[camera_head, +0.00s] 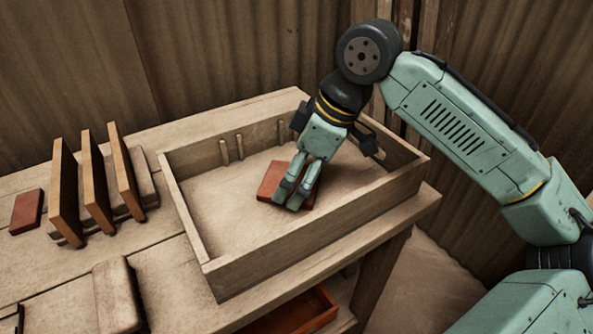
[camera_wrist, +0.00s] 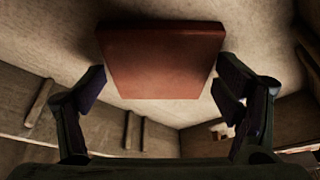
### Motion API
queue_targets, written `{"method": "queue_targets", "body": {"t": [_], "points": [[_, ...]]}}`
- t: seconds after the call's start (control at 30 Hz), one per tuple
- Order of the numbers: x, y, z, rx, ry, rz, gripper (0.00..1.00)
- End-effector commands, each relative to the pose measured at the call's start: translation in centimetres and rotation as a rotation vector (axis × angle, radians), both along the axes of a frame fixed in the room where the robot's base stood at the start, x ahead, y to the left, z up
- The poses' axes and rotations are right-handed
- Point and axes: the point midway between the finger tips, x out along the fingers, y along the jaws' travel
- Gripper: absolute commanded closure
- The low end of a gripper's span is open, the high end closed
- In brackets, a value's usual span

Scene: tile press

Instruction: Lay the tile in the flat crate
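A flat red-brown tile (camera_head: 269,178) lies on the floor of the shallow wooden crate (camera_head: 218,225), near the middle. My gripper (camera_head: 291,195) is lowered into the crate, over the tile, and partly hides it in the head view. In the wrist view the tile (camera_wrist: 162,62) shows just beyond the fingers (camera_wrist: 158,85). They are spread apart, one to each side of it, with a small gap at its near corners. The gripper is open. The tile's far edge reaches near the top of the wrist view.
Upright boards in a rack (camera_head: 96,180) stand on the bench left of the crate, with a small red block (camera_head: 27,212) beside them. A rounded block (camera_head: 117,297) lies at the front left. A red-brown tray (camera_head: 300,315) shows below the bench. Corrugated walls close off the back.

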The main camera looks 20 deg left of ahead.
Motion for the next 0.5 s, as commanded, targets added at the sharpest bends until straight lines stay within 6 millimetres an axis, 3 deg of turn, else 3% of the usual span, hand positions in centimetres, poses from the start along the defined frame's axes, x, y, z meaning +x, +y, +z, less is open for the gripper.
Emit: {"method": "queue_targets", "body": {"t": [0.2, 0.5], "points": [[0.01, -0.01, 0.03, 0.0, 0.0, 0.0, 0.0], [0.01, -0.01, 0.08, 0.0, 0.0, 0.0, 0.0]]}}
